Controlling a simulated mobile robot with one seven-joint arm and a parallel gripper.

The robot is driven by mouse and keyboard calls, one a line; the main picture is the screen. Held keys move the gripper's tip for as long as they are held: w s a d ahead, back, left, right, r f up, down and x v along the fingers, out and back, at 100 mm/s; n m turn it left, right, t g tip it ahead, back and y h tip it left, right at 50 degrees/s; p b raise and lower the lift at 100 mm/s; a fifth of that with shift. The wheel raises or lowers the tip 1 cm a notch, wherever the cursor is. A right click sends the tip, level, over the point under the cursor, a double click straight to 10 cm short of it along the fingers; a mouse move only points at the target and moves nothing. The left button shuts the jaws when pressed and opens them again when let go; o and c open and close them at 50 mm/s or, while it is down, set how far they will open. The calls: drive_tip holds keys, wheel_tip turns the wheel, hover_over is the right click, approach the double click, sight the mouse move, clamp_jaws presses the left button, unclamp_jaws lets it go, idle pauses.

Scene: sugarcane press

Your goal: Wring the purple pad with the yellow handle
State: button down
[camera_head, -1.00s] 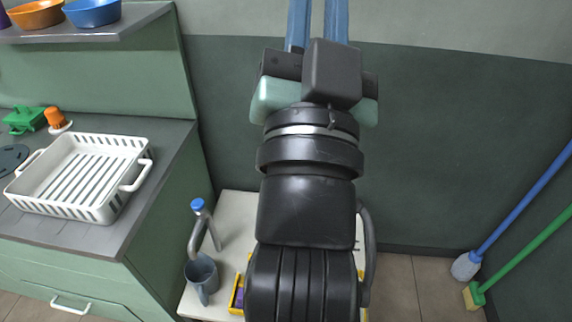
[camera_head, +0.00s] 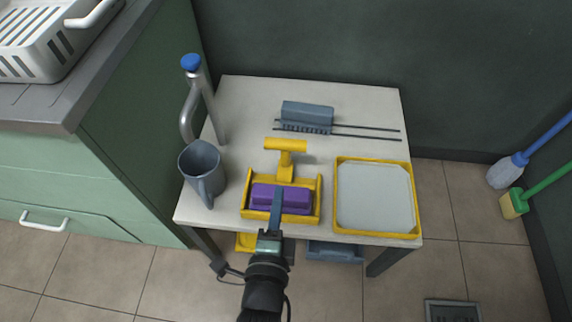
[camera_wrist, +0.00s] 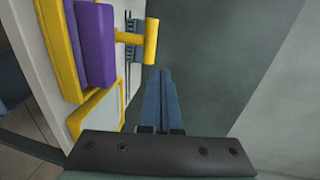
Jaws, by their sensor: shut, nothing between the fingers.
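The purple pad (camera_head: 298,199) sits in a yellow wringer frame (camera_head: 316,203) on a small white table (camera_head: 240,97). The yellow handle (camera_head: 286,146) has a T-shaped grip and stands up behind the pad. My gripper (camera_head: 277,202) is shut and empty, its blue fingers in front of the pad in the head view and hiding part of it. In the wrist view the pad (camera_wrist: 95,45) and the handle's crossbar (camera_wrist: 151,41) show up and left of my gripper fingers (camera_wrist: 160,75), apart from them.
A grey mug (camera_head: 203,172) stands under a metal tap with a blue knob (camera_head: 191,63) on the left. A yellow-rimmed tray (camera_head: 375,232) lies on the right. A grey-blue brush head with rods (camera_head: 307,114) lies behind. A green cabinet (camera_head: 150,110) borders the left side.

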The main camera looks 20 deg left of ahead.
drive_tip(key=f, duration=0.2)
drive_tip(key=b, duration=0.6)
approach(286, 140)
drive_tip(key=w, duration=0.1)
drive_tip(key=w+a+f, duration=0.1)
drive_tip(key=w, duration=0.1)
drive_tip(key=w+f, duration=0.1)
drive_tip(key=shift+w+a, duration=0.15)
drive_tip(key=shift+w, duration=0.35)
drive_tip(key=b+x, duration=0.1)
drive_tip(key=x, duration=0.2)
drive_tip(key=shift+w+a+r+b, duration=0.1)
drive_tip(key=shift+w+a+b, duration=0.05)
drive_tip(key=shift+w+b, duration=0.15)
drive_tip(key=shift+w+a, duration=0.1)
drive_tip(key=shift+w, duration=0.25)
drive_tip(key=shift+w+r, duration=0.15)
drive_tip(key=shift+r, duration=0.2)
